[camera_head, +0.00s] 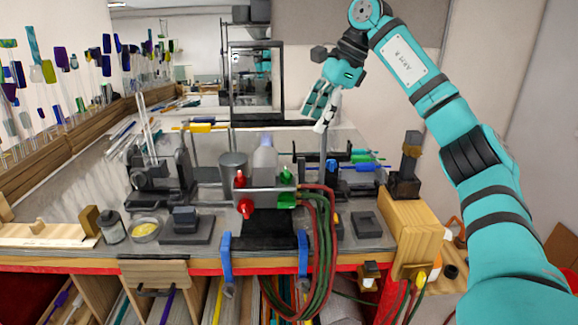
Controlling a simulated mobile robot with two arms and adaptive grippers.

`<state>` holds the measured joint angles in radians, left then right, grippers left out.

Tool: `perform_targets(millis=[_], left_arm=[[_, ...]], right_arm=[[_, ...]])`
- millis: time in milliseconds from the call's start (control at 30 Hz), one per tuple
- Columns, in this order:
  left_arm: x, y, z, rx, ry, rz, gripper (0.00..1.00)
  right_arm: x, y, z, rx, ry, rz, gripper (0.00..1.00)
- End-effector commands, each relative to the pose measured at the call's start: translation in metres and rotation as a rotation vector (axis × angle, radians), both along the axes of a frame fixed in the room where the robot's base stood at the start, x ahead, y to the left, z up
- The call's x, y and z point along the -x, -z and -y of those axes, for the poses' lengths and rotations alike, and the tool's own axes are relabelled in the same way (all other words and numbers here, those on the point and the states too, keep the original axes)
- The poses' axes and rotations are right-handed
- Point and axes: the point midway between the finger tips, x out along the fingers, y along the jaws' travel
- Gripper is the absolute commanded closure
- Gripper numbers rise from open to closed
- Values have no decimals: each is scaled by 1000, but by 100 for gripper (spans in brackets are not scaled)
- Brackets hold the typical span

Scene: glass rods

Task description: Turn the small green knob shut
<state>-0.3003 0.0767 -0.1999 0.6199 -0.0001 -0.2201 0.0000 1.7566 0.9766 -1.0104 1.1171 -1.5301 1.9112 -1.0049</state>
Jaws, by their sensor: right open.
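A bench torch (262,190) stands at the front middle of the bench. It has a green knob (287,174) at its upper right and a green part (286,201) below that; I cannot tell which is the small green knob or how far it is turned. Red knobs (246,208) are on its left side. My right gripper (316,120) is open and empty, pointing down, in the air above and behind the torch, apart from the knobs. My left gripper is out of view.
Red and green hoses (325,225) loop from the torch's right side over the bench edge, beside blue clamps (226,257). A dark tool stand (404,180) is to the right.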

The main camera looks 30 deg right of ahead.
Motion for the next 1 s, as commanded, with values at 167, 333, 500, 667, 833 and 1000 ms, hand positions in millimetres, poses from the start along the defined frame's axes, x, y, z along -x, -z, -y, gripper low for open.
perform_targets(millis=[167, 333, 500, 667, 833, 1000], left_arm=[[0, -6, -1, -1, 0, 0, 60], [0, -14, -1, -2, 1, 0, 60], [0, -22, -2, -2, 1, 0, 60], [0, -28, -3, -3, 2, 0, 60], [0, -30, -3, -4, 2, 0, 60], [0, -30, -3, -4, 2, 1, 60]], right_arm=[[-11, 37, -12, 2, -1, -5, 48], [-22, 70, -24, 0, -2, -5, 48], [-32, 100, -34, -1, -1, -4, 48], [-38, 120, -40, -1, -1, -1, 48], [-42, 131, -44, -2, 0, 1, 48], [-42, 132, -44, -2, 0, 2, 48]])
